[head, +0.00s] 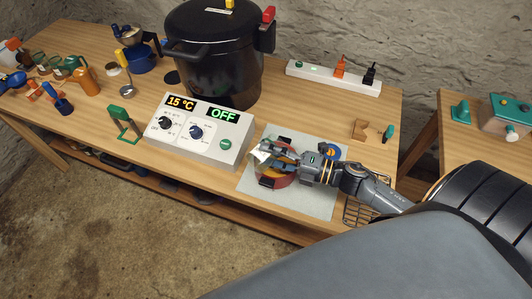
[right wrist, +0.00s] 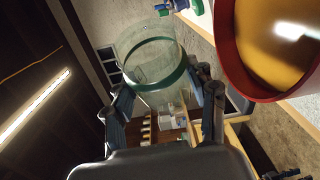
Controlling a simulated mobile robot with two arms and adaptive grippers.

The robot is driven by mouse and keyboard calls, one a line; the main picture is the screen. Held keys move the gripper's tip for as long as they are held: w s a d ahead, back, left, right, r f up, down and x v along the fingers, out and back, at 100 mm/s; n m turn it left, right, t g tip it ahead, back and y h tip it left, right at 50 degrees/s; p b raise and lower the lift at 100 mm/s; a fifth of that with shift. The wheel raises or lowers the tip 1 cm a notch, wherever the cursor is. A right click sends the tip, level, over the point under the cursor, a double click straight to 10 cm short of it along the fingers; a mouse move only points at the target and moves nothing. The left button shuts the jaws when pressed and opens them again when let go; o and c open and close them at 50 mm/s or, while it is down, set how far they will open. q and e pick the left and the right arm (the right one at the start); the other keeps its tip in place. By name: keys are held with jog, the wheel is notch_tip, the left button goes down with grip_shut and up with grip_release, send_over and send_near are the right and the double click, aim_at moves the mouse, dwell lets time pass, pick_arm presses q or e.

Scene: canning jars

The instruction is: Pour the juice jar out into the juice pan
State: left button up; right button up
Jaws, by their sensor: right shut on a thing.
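My right gripper (head: 276,158) is over the red juice pan (head: 286,182) on the grey mat. In the right wrist view, the right gripper (right wrist: 165,98) is shut on a clear glass jar (right wrist: 150,62) with a greenish rim. The jar looks empty and see-through, and it appears tilted in the head view. The red pan (right wrist: 228,55) stands beside the jar in the right wrist view, with orange-yellow juice (right wrist: 275,45) in it. The gripper hides much of the jar and pan in the head view. My left gripper is not in view.
A large dark pot (head: 215,65) stands behind the control box (head: 200,130), which reads 15 °C and OFF. A power strip (head: 335,77) lies at the back. A green stand (head: 124,125) and several jars and tools are on the left. The mat (head: 310,195) lies near the front edge.

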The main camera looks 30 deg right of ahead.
jog(key=n, duration=0.1)
jog(key=n+h+p, duration=0.1)
jog(key=a+n, duration=0.1)
jog(key=shift+s+f+g, duration=0.2)
jog(key=shift+f+g, duration=0.1)
jog(key=shift+g, duration=0.1)
jog(key=shift+a+f+n, duration=0.15)
jog(key=shift+f+n, duration=0.1)
jog(key=shift+n, duration=0.25)
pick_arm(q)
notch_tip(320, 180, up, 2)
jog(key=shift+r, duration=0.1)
pick_arm(e)
jog(key=shift+f+h, duration=0.1)
jog(key=shift+h, duration=0.2)
